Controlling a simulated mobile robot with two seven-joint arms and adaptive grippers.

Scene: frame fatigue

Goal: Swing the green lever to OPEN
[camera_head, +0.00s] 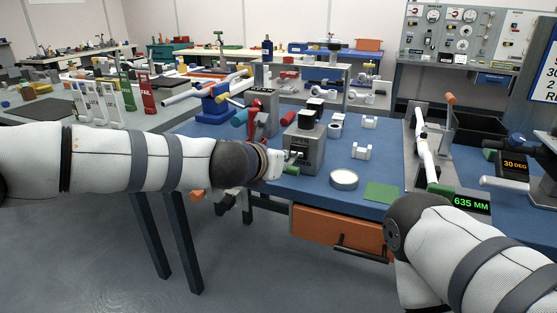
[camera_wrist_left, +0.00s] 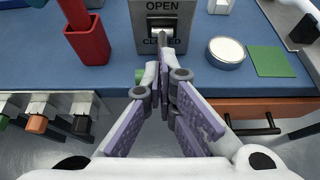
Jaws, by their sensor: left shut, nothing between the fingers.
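A grey box (camera_head: 305,140) with a black top stands at the table's front edge. A green lever grip (camera_head: 291,170) shows low at the box's front; a bit of green also peeks out left of the fingers in the wrist view (camera_wrist_left: 139,76). My left gripper (camera_head: 284,156) is shut and empty, right in front of the box, its tips near the lever. Contact cannot be told. My right gripper is out of view.
A round white dish (camera_head: 344,179) and a green pad (camera_head: 382,193) lie right of the box. A red lever stand (camera_wrist_left: 87,38) is close on the left. An orange drawer (camera_head: 340,229) is below the tabletop. White blocks (camera_head: 361,151) stand behind the dish.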

